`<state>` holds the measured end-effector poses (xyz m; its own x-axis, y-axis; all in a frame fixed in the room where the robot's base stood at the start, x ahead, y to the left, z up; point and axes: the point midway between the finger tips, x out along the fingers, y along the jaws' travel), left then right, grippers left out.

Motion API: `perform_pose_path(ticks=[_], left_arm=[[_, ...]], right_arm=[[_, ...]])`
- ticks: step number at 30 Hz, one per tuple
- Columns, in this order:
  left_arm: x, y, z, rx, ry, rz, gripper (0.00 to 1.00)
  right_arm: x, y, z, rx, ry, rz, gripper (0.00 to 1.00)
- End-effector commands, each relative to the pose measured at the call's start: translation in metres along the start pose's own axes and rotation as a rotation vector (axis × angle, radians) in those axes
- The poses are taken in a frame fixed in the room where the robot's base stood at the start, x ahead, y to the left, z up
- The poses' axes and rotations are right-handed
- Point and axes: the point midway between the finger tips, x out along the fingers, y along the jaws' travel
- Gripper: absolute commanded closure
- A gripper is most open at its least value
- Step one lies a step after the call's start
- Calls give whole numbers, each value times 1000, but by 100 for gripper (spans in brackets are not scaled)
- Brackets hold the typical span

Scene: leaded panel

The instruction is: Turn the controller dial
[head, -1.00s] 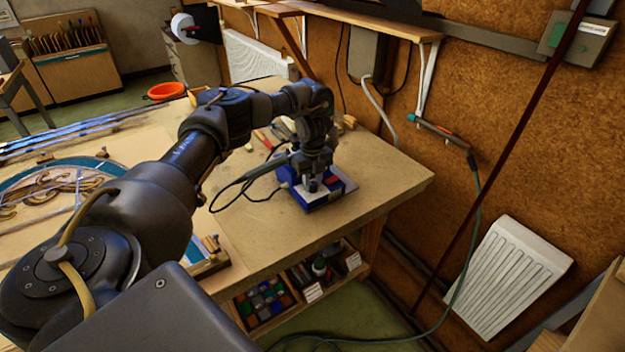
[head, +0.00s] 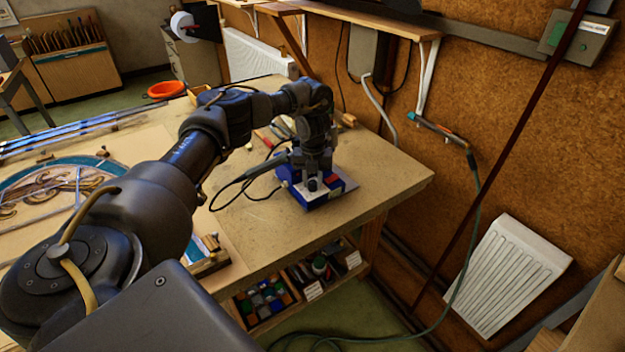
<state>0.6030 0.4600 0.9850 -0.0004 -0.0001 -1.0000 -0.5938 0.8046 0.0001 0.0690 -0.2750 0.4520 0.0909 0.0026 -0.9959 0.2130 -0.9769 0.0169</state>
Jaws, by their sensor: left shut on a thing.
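The controller (head: 322,201) is a small blue box with a pale top and a red patch. It sits on the wooden bench near its right end. My left gripper (head: 314,182) points straight down over the controller's top and is shut on the dark dial there. The fingers hide most of the dial, so its setting cannot be read. A dark cable and a soldering iron (head: 262,168) lie at the controller's left side. My right gripper is not in view.
The bench top (head: 385,178) is clear to the right of the controller. A leaded panel (head: 60,185) lies at the left. An orange bowl (head: 165,90) stands at the back. Boxes of coloured glass (head: 265,300) sit on a shelf below the bench edge.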

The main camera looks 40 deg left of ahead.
Motion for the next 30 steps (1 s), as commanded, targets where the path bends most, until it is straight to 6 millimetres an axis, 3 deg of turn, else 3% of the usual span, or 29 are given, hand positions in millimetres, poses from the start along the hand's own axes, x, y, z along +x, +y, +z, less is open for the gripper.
perform_pose_path(ticks=[11, 12, 17, 26, 30], left_arm=[[-1, 0, 0, 3, -1, -1, 96], [-1, 0, 0, 3, -1, -1, 70], [0, 0, 0, 2, -1, -1, 51], [-3, 0, 0, 3, -1, -1, 51], [-19, -1, 1, 4, -4, -2, 51]], right_arm=[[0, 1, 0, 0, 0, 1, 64], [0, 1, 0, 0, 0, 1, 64], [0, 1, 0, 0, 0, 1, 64], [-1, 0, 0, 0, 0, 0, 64], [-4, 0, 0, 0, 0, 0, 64]])
